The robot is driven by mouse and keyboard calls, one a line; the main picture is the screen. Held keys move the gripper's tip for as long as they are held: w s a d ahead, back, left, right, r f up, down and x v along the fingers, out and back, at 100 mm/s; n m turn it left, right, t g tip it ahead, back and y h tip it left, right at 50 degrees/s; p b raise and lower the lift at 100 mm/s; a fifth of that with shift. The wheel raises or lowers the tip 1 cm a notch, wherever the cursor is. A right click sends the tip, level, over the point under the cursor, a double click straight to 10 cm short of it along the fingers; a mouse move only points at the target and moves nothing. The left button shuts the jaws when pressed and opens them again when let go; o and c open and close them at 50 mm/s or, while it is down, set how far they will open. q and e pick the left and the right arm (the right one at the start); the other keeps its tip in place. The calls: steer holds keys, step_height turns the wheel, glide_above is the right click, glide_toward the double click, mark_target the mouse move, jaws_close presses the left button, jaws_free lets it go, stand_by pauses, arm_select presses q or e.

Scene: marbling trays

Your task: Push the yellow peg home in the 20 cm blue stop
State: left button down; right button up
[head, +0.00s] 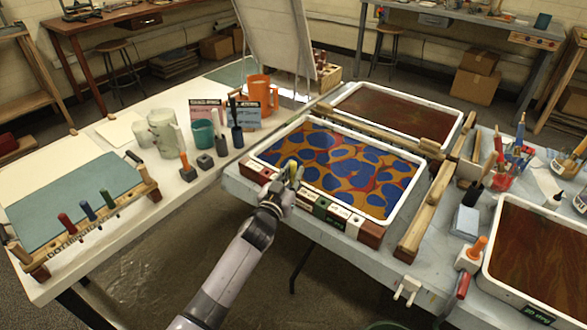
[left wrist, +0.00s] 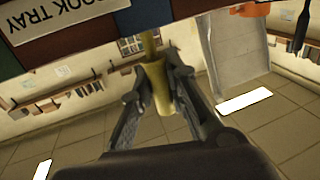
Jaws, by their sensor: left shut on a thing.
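My left gripper (head: 291,178) is shut on the yellow peg (head: 293,167), at the front edge of the tray with blue and orange marbling (head: 283,133). In the left wrist view the peg (left wrist: 160,88) stands between the two fingers of the gripper (left wrist: 158,88). I cannot tell whether the peg sits in a hole or how deep. In the head view my gripper covers part of this row. My right gripper is not in view.
A wooden rail (head: 428,215) runs along the tray's right side. A brown tray (head: 530,250) stands at the right. A wooden rack (head: 95,222) with red, blue and green handled tools stands at the left. An orange jug (head: 259,95) stands behind the gripper.

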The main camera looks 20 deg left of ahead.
arm_select(q)
steer(key=shift+f+b, duration=0.9)
steer(key=shift+f, duration=0.3)
steer(key=c, duration=1.5)
jaws_free()
steer(key=shift+s+a+f, duration=0.1)
steer(key=shift+s, duration=0.45)
steer(key=s, duration=0.7)
steer(key=shift+a, duration=0.3)
